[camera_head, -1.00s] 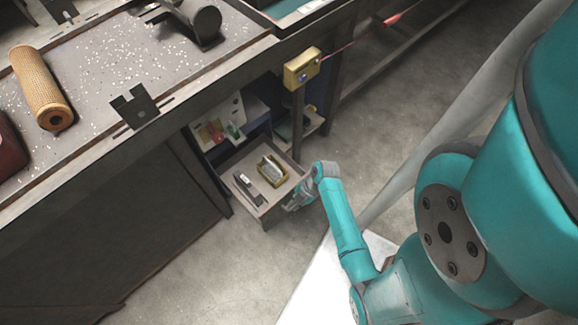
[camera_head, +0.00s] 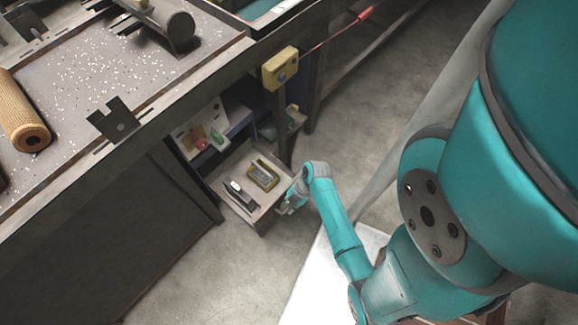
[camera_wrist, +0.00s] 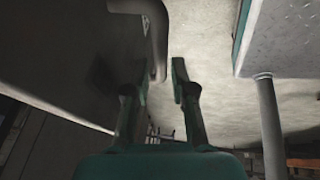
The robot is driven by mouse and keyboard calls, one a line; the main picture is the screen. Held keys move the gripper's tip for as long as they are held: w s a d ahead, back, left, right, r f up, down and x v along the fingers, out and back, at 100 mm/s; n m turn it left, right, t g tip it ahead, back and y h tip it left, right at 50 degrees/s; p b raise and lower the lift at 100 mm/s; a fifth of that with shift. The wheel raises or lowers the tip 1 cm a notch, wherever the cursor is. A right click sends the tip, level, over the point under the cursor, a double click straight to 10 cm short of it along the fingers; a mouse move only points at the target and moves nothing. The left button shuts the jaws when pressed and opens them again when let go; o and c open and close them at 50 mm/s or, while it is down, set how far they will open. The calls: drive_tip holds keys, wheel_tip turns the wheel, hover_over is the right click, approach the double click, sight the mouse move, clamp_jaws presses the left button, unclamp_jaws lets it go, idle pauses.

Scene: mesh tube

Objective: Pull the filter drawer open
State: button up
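The drawer (camera_head: 236,211) stands pulled out from the cabinet under the bench, in the head view. Inside it lie a yellow-rimmed box (camera_head: 263,176) and a dark, pale-topped item (camera_head: 240,196). My gripper (camera_head: 284,208) is at the drawer's front right side; its fingertips are small there. In the wrist view the two fingers of my gripper (camera_wrist: 160,80) stand apart. A bent grey bar (camera_wrist: 157,40), seemingly the drawer handle, reaches down between them. A narrow strip of floor shows between the bar and the right finger, so I see no firm grip.
The bench top (camera_head: 85,95) holds a tan mesh tube (camera_head: 22,115) and a dark cylinder (camera_head: 180,30). A yellow box (camera_head: 280,68) is on the bench edge above the drawer. The floor (camera_head: 220,275) in front of the drawer is clear.

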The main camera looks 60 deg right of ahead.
drive_tip(key=v, duration=1.2)
drive_tip(key=shift+a, duration=0.1)
drive_tip(key=s+a+r+m+t+h, duration=0.1)
drive_tip(key=a+m+h, duration=0.25)
drive_tip(key=a, duration=0.25)
drive_tip(key=s+a+r+m+t+h, duration=0.2)
drive_tip(key=a+m, duration=0.3)
drive_tip(key=s+a+r+m+t, duration=0.2)
drive_tip(key=r+t, duration=0.1)
drive_tip(key=r, duration=0.5)
drive_tip(key=s+a+r+m+t+y, duration=0.1)
drive_tip(key=s+a+r+m+t, duration=0.1)
drive_tip(key=r, duration=0.7)
drive_tip(key=s+a+r+m+t, duration=0.2)
drive_tip(key=a+r+m+t, duration=0.1)
drive_tip(key=r, duration=0.5)
drive_tip(key=shift+r+t+y, duration=0.15)
drive_tip(key=shift+t+y, duration=0.2)
drive_tip(key=shift+t, duration=0.05)
drive_tip(key=shift+a, duration=0.1)
